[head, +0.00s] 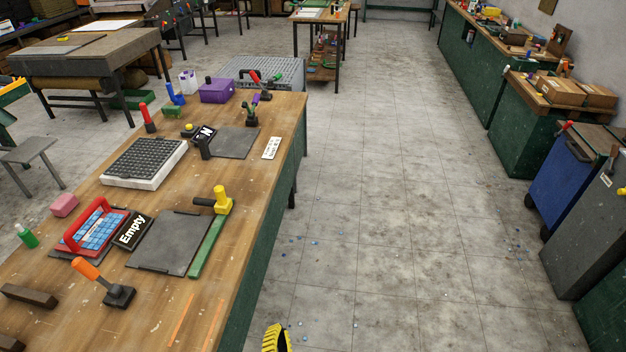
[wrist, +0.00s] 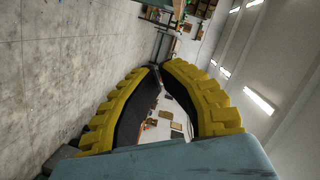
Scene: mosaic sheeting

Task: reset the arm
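My gripper has two yellow ribbed fingers with black inner faces. In the wrist view the fingers (wrist: 160,70) arch toward each other and their tips come together, with nothing held between them. In the head view only a small yellow part of my gripper (head: 276,339) shows at the bottom edge, over the floor to the right of the workbench (head: 250,262). The rest of my arm is out of that view.
On the workbench are a white-framed grid tray (head: 145,163), a red-handled tray of blue tiles (head: 92,232), an "Empty" sign (head: 132,231), a dark plate (head: 172,243) and an orange-handled tool (head: 105,284). Bins (head: 562,180) and cabinets line the right.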

